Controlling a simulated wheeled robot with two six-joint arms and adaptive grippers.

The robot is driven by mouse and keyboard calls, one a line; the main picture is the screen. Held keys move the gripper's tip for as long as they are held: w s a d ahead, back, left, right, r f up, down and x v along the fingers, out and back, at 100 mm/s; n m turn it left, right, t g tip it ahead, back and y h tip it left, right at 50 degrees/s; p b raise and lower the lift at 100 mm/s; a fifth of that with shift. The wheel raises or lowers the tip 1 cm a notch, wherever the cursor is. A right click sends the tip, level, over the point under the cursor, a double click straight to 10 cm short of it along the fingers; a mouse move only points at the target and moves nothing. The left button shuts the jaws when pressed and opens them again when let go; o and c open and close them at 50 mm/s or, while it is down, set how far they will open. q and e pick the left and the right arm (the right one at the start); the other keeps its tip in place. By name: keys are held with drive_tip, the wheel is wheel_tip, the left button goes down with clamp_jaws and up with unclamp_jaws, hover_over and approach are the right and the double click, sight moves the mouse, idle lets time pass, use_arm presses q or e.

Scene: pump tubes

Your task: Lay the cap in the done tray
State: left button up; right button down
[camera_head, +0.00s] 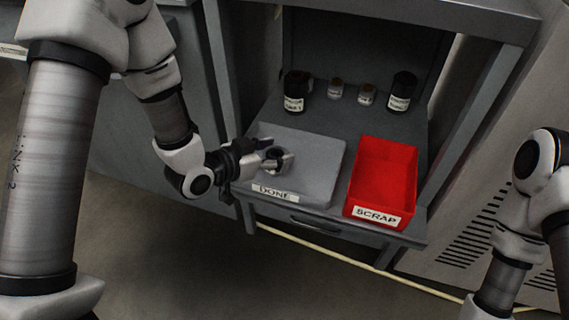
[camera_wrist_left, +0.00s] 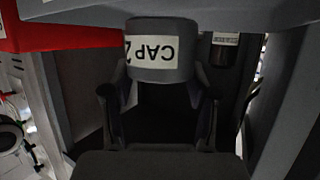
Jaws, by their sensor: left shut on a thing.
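The cap is a dark grey cylinder with a white label reading CAP 2, upside down in the left wrist view (camera_wrist_left: 163,75). My left gripper (camera_head: 279,161) is shut on the cap, with one finger on each side of it. In the head view the gripper holds the small dark cap (camera_head: 272,154) over the left part of the grey done tray (camera_head: 318,150). I cannot tell whether the cap touches the tray. The tray's DONE label (camera_head: 274,194) is on its front. My right gripper is out of view; only part of that arm shows at the right.
A red scrap bin (camera_head: 385,165) stands just right of the done tray. Behind are two large dark jars (camera_head: 297,92) (camera_head: 401,92) and two small jars (camera_head: 336,89) (camera_head: 366,95). Cabinet posts stand on both sides of the shelf. The right part of the done tray looks bare.

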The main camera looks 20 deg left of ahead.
use_arm(q)
drive_tip(key=shift+w+d+f+b, duration=0.15)
drive_tip(key=shift+w+d+b, duration=0.05)
drive_tip(key=shift+w+d, duration=0.25)
drive_tip(key=shift+w+d+f+b, duration=0.15)
drive_tip(key=shift+w+d, duration=0.2)
drive_tip(key=shift+d, duration=0.2)
wheel_tip(320, 180, down, 4)
drive_tip(key=b, duration=0.2)
drive_tip(key=shift+r+b, duration=0.2)
drive_tip(key=shift+b, duration=0.1)
drive_tip(key=shift+r, duration=0.25)
drive_tip(key=shift+f, duration=0.1)
drive_tip(key=o, duration=1.6)
drive_tip(key=shift+c, duration=0.2)
